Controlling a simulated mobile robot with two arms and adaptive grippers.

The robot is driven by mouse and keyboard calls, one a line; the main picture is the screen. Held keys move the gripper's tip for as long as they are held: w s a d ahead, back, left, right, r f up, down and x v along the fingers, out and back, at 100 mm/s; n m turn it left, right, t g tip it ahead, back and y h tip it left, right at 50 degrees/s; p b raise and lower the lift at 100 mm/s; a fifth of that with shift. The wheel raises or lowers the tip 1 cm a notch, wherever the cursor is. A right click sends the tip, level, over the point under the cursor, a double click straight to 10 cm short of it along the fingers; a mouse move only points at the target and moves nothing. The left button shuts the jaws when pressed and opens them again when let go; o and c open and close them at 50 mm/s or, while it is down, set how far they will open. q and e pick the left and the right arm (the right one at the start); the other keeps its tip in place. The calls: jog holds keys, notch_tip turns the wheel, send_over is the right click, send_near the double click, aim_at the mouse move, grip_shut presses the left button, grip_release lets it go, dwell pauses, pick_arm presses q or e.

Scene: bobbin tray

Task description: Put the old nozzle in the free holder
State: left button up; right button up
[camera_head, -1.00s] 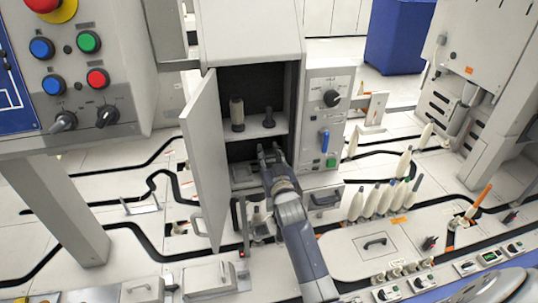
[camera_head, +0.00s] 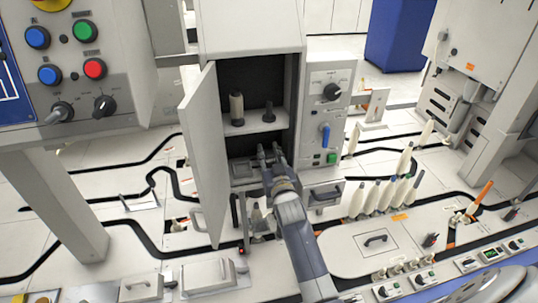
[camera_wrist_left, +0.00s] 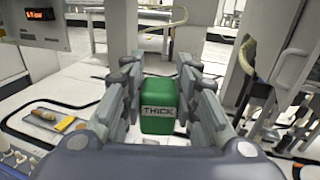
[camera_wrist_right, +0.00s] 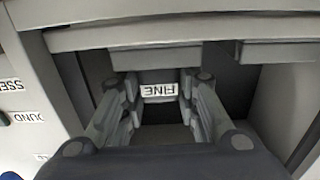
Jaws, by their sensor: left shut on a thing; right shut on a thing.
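The grey cabinet (camera_head: 248,30) stands open, its door (camera_head: 203,150) swung to the left. On its shelf (camera_head: 258,128) a beige-and-dark cylinder (camera_head: 237,108) stands at left and a shorter dark peg-like piece (camera_head: 269,112) at right. I cannot tell which is the old nozzle or free holder. My right gripper (camera_head: 268,152) is in the lower bay, below the shelf. In the right wrist view it is shut on a dark piece with an upside-down FINE label (camera_wrist_right: 159,91); its shape is mostly hidden. My left gripper (camera_wrist_left: 158,105) is shut on a green block labelled THICK (camera_wrist_left: 159,95).
A panel with a black knob and blue lever (camera_head: 325,135) adjoins the cabinet on the right. Several pale cones (camera_head: 372,197) stand on the worktop to the right. A control panel with coloured buttons (camera_head: 66,60) hangs at left. The open door bounds the left side.

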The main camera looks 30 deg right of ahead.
jog(key=o, duration=1.1)
